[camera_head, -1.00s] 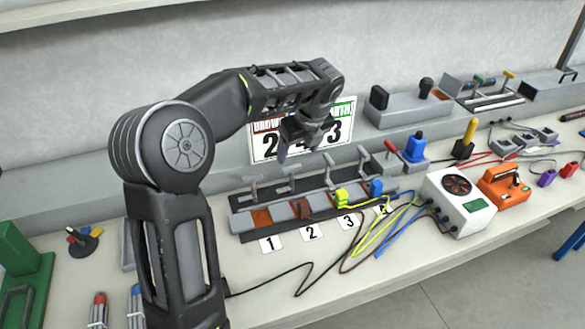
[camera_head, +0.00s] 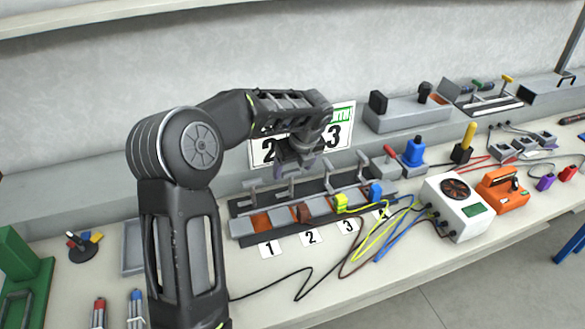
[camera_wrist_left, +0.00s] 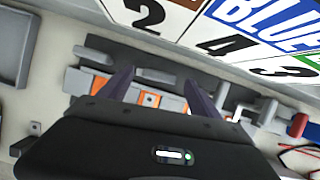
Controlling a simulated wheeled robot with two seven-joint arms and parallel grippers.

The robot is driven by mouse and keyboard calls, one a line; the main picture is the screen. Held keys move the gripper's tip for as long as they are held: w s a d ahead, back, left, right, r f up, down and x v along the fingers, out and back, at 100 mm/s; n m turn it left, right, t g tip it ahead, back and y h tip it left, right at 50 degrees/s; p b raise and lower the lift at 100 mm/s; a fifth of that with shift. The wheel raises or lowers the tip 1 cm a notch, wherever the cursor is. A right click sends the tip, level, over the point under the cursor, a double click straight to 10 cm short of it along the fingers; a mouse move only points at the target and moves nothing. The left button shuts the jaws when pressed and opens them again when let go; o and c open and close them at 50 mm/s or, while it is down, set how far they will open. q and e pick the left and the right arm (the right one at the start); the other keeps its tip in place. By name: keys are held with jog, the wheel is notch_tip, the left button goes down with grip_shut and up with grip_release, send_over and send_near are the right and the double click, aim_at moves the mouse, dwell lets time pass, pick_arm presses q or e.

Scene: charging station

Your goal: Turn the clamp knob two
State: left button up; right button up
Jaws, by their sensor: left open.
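The terminal block (camera_head: 238,228) lies along the bench, with a row of grey T-shaped clamp knobs behind numbered cards. Clamp knob two (camera_head: 291,187) stands behind the card marked 2 (camera_head: 312,237), and its top is close to my gripper. My left gripper (camera_head: 299,163) is above and just behind the row, in front of the number sign. In the left wrist view its dark fingers (camera_wrist_left: 156,84) are spread apart, with grey clamp parts and orange pads visible beyond and between them. Contact with a knob cannot be told. My right gripper is not in view.
A sign with numbers (camera_head: 342,128) leans behind the block. Yellow, blue and dark cables run right to a white fan box (camera_head: 458,205). An orange device (camera_head: 502,188) stands beside it.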

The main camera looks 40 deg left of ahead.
pick_arm(q)
jog(key=shift+w+a+f, duration=0.1)
jog(key=shift+a+f, duration=0.05)
jog(key=shift+f, duration=0.3)
jog(key=shift+c, duration=0.3)
jog(key=c, duration=1.3)
jog(key=shift+r+m+p, duration=0.25)
jog(key=shift+m+p, duration=0.15)
jog(key=shift+p, duration=0.3)
jog(key=shift+f, duration=0.15)
jog(key=shift+f+m+t, duration=0.1)
jog(key=shift+m+t, duration=0.2)
jog(key=o, duration=1.4)
jog(key=shift+c, duration=0.2)
